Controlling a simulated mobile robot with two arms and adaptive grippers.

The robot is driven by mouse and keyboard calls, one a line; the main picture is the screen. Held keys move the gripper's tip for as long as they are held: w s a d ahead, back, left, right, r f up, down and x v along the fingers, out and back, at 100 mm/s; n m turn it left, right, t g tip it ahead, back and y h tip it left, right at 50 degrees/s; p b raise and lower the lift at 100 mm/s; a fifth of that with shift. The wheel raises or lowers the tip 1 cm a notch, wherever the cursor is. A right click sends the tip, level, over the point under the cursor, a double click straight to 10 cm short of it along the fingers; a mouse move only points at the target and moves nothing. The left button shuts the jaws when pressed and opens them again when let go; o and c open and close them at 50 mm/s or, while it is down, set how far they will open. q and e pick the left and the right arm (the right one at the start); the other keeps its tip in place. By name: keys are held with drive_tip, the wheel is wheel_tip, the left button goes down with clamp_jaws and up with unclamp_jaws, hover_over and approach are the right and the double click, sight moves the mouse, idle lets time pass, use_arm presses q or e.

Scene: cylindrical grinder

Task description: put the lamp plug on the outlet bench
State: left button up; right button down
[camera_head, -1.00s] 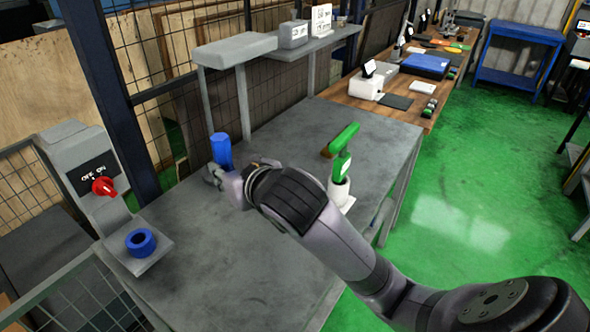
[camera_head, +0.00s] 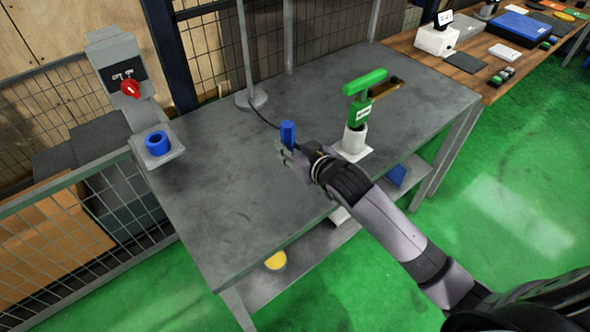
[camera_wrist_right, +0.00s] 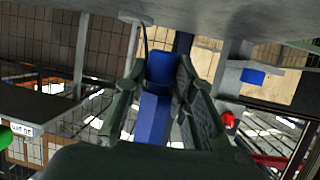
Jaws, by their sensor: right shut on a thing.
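The lamp plug (camera_head: 287,132) is a blue block with a dark cable running back toward a grey post. My right gripper (camera_head: 287,151) is shut on the plug and holds it upright over the grey bench (camera_head: 215,205); I cannot tell the exact height. In the right wrist view, the blue plug (camera_wrist_right: 154,112) sits between the two fingers of the right gripper (camera_wrist_right: 158,85). The blue round outlet (camera_head: 158,143) is on a grey stand with a red switch (camera_head: 130,88), at the bench's left end, apart from the plug. The left gripper is not in view.
A green-handled tool (camera_head: 363,95) stands in a white holder (camera_head: 354,141), close to my right forearm. A wooden bench (camera_head: 468,72) with devices is at the back right. Wire fencing (camera_head: 85,215) borders the left.

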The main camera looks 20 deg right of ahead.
hover_over(292, 185)
wheel_tip(292, 185, down, 4)
drive_tip(key=shift+f, duration=0.2)
wheel_tip(292, 185, down, 3)
drive_tip(key=shift+r, duration=0.2)
wheel_tip(292, 185, down, 4)
drive_tip(key=shift+r, duration=0.25)
drive_tip(key=shift+f, duration=0.2)
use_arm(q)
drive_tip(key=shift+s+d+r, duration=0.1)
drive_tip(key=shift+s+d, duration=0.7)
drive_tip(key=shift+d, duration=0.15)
